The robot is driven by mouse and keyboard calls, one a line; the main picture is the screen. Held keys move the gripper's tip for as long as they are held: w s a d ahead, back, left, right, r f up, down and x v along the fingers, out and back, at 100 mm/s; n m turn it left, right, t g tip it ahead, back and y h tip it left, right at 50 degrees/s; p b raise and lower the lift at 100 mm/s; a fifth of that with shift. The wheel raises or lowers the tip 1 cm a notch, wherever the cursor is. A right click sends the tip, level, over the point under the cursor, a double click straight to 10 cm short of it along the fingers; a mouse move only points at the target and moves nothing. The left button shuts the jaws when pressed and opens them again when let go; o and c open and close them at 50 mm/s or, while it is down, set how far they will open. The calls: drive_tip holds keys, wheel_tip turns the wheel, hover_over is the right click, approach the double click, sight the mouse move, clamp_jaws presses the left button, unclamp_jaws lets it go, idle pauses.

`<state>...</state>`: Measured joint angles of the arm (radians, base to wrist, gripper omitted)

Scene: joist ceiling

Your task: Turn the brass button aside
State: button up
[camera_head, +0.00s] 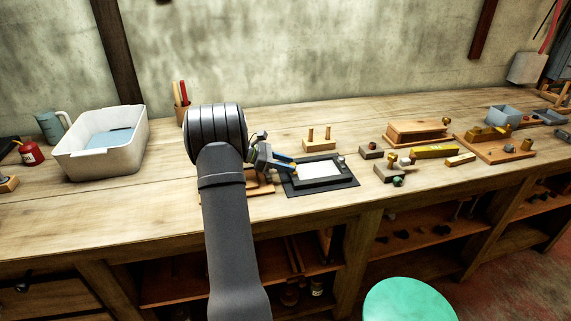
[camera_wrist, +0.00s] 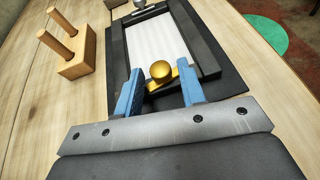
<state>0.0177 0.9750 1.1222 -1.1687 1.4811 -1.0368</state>
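The brass button (camera_wrist: 161,72) shows in the wrist view as a round gold knob on a small brass plate. It sits at the near edge of a dark frame (camera_wrist: 207,38) around a white ribbed panel (camera_wrist: 155,42). The frame (camera_head: 345,183) lies flat on the bench in the head view, where I cannot make out the button beside my fingers. My gripper (camera_wrist: 159,70) is open, with one blue finger on each side of the knob. Gaps show between fingers and knob, and nothing is held. The gripper (camera_head: 291,163) is at the frame's left end in the head view.
A wooden block with two pegs (camera_head: 319,144) stands behind the frame; it is at left in the wrist view (camera_wrist: 76,60). Small blocks with knobs (camera_head: 391,171) lie to the right. A white tub (camera_head: 103,158) stands at left. A green stool (camera_head: 408,300) is in front.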

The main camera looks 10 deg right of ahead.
drive_tip(key=shift+o, duration=0.5)
drive_tip(key=v, duration=1.7)
drive_tip(key=shift+a, duration=0.15)
drive_tip(key=shift+w+r, duration=0.1)
